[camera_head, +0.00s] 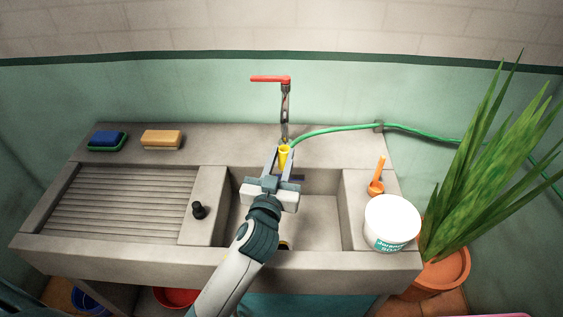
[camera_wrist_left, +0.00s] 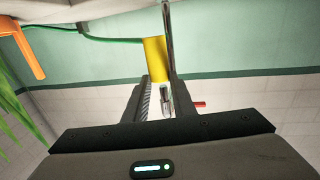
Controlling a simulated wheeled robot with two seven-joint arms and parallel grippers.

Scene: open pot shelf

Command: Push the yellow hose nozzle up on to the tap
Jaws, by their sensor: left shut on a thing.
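The yellow hose nozzle (camera_head: 284,155) is upright between the fingers of my left gripper (camera_head: 283,160), just below the tap (camera_head: 285,112) with its red lever. The gripper is shut on it. In the left wrist view, the nozzle (camera_wrist_left: 156,58) shows between the fingers, with the green hose at one end. The metal tap end (camera_wrist_left: 167,98) shows close to the nozzle's other end, a little to the right. I cannot tell whether they touch. My right gripper is not in view.
The green hose (camera_head: 330,129) runs right along the wall. A sponge (camera_head: 162,139) and a scrubber (camera_head: 107,140) lie on the back ledge. A white tub (camera_head: 391,223), an orange scoop (camera_head: 377,180) and a potted plant (camera_head: 475,190) stand at right. The ribbed drainboard (camera_head: 120,205) is clear.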

